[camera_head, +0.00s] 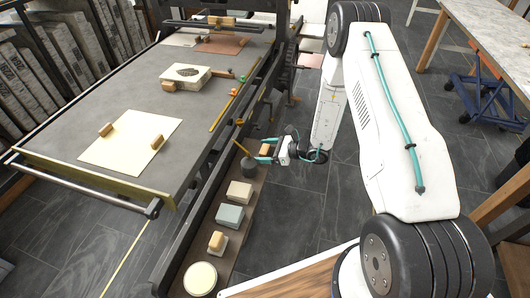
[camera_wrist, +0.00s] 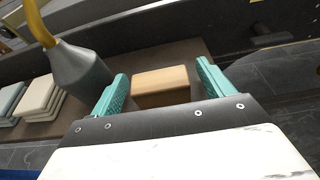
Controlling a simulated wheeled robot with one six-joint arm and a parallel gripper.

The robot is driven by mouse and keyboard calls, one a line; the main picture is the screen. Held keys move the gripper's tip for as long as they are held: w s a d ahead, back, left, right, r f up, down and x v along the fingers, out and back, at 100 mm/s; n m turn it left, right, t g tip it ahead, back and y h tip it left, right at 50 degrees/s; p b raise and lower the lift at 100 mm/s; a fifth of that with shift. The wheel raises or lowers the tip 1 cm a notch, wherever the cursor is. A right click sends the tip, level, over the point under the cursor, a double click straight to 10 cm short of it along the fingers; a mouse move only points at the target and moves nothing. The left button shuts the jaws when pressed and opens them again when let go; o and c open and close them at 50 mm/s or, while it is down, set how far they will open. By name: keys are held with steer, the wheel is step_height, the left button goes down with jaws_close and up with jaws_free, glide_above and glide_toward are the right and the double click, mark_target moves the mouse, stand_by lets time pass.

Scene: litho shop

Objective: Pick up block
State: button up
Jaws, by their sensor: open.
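A light wooden block (camera_wrist: 160,80) lies on the brown shelf (camera_wrist: 190,50) in the wrist view. My gripper (camera_wrist: 160,90) is open, with one teal finger to the left of the block and one to the right. The block's near side is hidden by my gripper's body. In the head view my gripper (camera_head: 265,150) is low beside the press bed, and a small part of the block (camera_head: 264,149) shows between its fingers. I cannot tell whether the fingers touch the block.
A dark grey pot with a yellow handle (camera_wrist: 80,75) stands close to the left finger. Pale stacked slabs (camera_wrist: 40,97) lie further left. Along the shelf are a grey-blue block (camera_head: 229,217) and a round tin (camera_head: 200,279). The press bed (camera_head: 60,140) rises alongside.

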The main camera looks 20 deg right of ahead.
steer(key=shift+x, duration=0.85)
steer(key=c, duration=1.1)
steer(key=shift+o, duration=0.2)
steer(key=shift+r, duration=0.15)
